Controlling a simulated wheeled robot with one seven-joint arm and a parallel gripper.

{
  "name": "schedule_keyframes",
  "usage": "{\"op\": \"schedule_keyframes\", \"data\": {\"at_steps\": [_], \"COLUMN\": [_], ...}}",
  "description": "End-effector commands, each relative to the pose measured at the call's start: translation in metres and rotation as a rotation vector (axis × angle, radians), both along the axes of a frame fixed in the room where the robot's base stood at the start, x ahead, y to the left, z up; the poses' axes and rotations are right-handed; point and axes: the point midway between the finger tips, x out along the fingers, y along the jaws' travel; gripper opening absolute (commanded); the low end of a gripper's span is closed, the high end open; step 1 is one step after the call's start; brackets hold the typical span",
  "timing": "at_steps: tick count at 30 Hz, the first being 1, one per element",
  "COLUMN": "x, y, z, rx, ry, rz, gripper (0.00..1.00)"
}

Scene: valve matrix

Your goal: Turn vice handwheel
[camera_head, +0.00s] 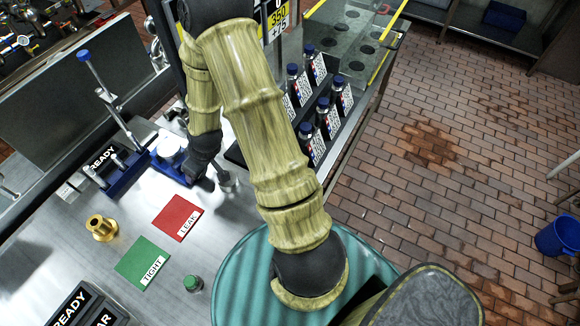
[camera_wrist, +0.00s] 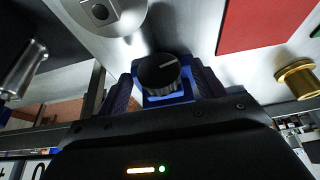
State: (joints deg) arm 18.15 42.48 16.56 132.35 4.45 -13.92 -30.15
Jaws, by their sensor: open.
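A black round knob with a white line on its face (camera_wrist: 158,74), which looks like the vice handwheel, sits against a blue body (camera_wrist: 168,98) in the wrist view. My gripper (camera_wrist: 166,84) is open, with one dark finger on each side of the knob; I cannot tell whether they touch it. In the head view, the blue vice (camera_head: 166,160) stands on the metal bench beside the READY label. My dark wrist (camera_head: 203,152) is at its right end and hides the handwheel there.
A blue-topped lever (camera_head: 84,56) rises behind. Blue-capped bottles (camera_head: 323,115) stand in a black rack to the right.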

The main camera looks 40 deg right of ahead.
Motion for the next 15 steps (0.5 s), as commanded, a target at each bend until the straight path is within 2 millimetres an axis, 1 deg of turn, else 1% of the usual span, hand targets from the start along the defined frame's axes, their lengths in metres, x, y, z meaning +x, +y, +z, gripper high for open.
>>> {"op": "schedule_keyframes", "data": {"at_steps": [15], "x": [-0.0014], "y": [0.0045], "z": [0.0006], "rx": [-0.181], "ry": [-0.059], "rz": [0.004], "gripper": [0.68]}}
